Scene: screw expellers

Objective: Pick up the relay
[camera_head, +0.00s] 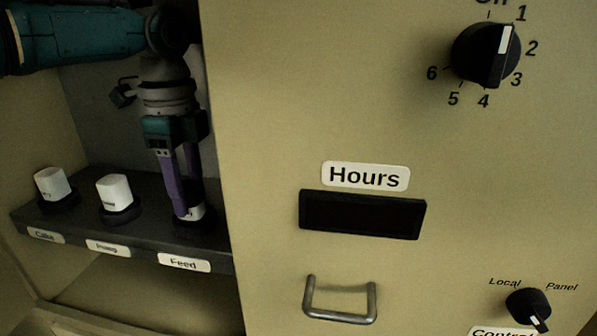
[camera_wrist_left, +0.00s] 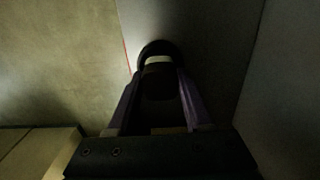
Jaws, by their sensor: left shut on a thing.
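The relay (camera_head: 196,212) is a white block in a round black socket above the "Feed" label, at the right end of a dark shelf in the head view. My left gripper (camera_head: 186,208) points down over it with its purple fingers on either side, shut on the relay. The fingers hide much of the relay. In the left wrist view, the fingers of my left gripper (camera_wrist_left: 160,85) reach toward a dark round shape with a pale band; details there are too dark to tell. My right gripper is not in view.
Two more white relays stand on the shelf (camera_head: 150,232), above the "Cake" label (camera_head: 53,186) and the "Pump" label (camera_head: 115,190). The cabinet panel (camera_head: 265,150) borders the gripper closely on the right. It carries a metal handle (camera_head: 340,317) and a large knob (camera_head: 486,54).

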